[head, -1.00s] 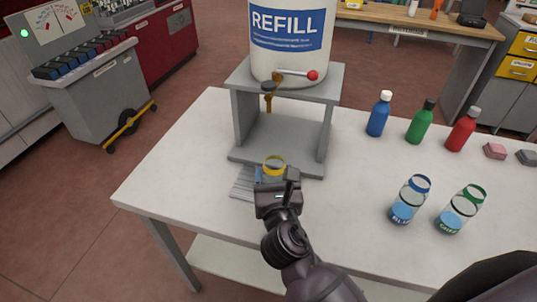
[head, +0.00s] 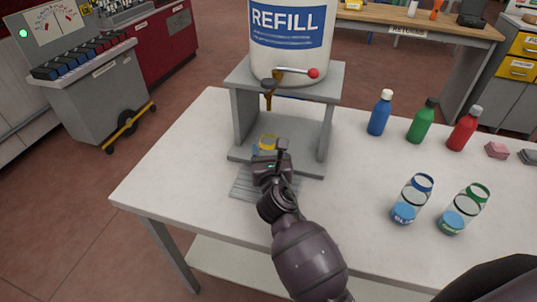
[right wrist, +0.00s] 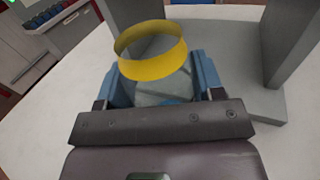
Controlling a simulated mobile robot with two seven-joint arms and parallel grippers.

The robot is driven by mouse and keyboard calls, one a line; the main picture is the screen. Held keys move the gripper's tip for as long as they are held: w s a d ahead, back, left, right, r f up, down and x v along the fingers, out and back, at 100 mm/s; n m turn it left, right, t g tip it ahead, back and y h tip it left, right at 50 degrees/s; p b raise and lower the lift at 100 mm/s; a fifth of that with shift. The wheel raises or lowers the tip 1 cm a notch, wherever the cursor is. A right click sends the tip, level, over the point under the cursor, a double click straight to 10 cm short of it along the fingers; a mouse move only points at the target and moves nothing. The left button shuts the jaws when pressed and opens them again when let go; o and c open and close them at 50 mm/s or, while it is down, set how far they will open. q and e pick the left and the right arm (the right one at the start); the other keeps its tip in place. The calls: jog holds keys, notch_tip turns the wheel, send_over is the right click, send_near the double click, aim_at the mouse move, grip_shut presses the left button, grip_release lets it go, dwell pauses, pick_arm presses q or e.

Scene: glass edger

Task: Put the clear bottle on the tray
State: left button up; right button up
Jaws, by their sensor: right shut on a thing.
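The clear bottle has a yellow ring (head: 268,142) around its open top. My right gripper (head: 266,153) is shut on it. In the right wrist view the clear body (right wrist: 160,88) sits between the blue fingers, with the ring above them. The bottle is at the front of the grey stand's base, beneath the tap side; I cannot tell whether it touches anything. A grey ribbed tray (head: 243,188) lies flat on the table before the stand, partly hidden by my right arm. My left gripper is not in view.
The grey stand (head: 240,121) carries a white REFILL tank (head: 290,50) with a brass tap (head: 269,96) and red-knobbed lever. Blue (head: 379,115), green (head: 421,122) and red (head: 462,130) bottles stand right. Two clear bottles with blue (head: 412,200) and green (head: 465,209) rings stand nearer. The table's left is clear.

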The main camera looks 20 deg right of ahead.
jog(key=shift+f, duration=0.15)
jog(key=o, duration=0.5)
jog(key=shift+f, duration=0.1)
jog(key=o, duration=0.5)
jog(key=shift+c, duration=0.2)
jog(key=shift+r, duration=0.2)
jog(key=v, duration=1.2)
